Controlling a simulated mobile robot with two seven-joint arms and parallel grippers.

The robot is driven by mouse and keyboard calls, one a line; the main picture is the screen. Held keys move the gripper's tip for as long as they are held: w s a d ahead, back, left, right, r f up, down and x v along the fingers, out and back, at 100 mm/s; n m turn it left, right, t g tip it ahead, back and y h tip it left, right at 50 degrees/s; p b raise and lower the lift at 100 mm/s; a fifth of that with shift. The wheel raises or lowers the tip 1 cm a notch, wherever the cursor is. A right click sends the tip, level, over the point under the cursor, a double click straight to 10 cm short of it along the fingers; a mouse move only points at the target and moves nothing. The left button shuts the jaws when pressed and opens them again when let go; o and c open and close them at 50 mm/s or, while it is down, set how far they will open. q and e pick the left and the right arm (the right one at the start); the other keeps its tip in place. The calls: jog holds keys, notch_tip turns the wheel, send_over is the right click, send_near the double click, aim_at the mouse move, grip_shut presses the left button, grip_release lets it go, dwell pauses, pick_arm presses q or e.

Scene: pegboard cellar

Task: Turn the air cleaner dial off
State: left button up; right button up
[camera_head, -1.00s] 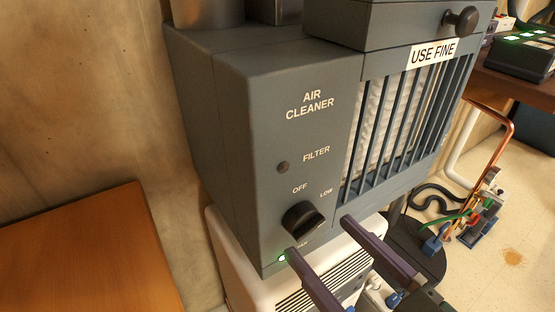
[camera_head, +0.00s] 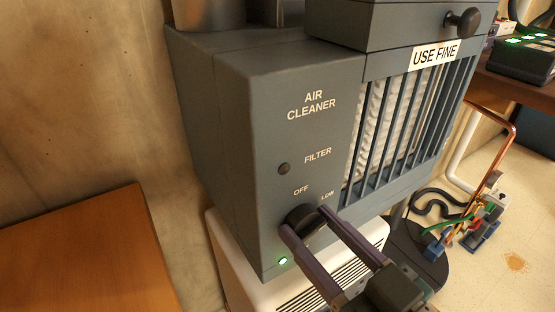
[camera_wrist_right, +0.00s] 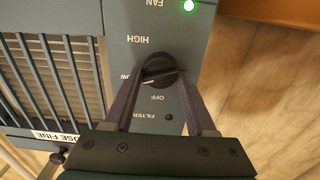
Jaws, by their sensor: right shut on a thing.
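The air cleaner (camera_head: 240,110) is a dark grey box with a black round dial (camera_head: 302,215) low on its front panel. The dial sits below the OFF and LOW labels. My right gripper (camera_head: 308,225) has its purple-grey fingers on both sides of the dial, shut on it. In the right wrist view, the dial (camera_wrist_right: 160,70) lies between the fingers (camera_wrist_right: 160,88), and its pale mark appears to point toward the partly hidden LOW label. OFF is readable there, as are HIGH and FAN. My left gripper is not in view.
A green light (camera_head: 283,261) glows below the dial; the FILTER lamp (camera_head: 284,169) is dark. A white vented unit (camera_head: 240,270) is under the cleaner. An orange-brown wooden surface (camera_head: 90,255) is at left. Copper piping (camera_head: 490,165) and clutter stand at right.

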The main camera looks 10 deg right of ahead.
jog(key=c, duration=0.5)
jog(key=shift+n, duration=0.3)
pick_arm(q)
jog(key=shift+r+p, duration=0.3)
jog(key=shift+p, duration=0.05)
pick_arm(e)
jog(key=n, duration=0.3)
jog(key=shift+a, duration=0.1)
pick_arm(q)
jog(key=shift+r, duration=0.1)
pick_arm(e)
jog(key=n, duration=0.2)
jog(key=shift+n, duration=0.4)
jog(key=n, duration=0.5)
jog(key=shift+a+f+n, duration=0.1)
jog(key=shift+f+n, duration=0.05)
jog(key=shift+n, duration=0.15)
grip_shut()
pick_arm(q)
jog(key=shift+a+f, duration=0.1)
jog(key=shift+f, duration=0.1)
pick_arm(e)
jog(key=shift+n, duration=0.9)
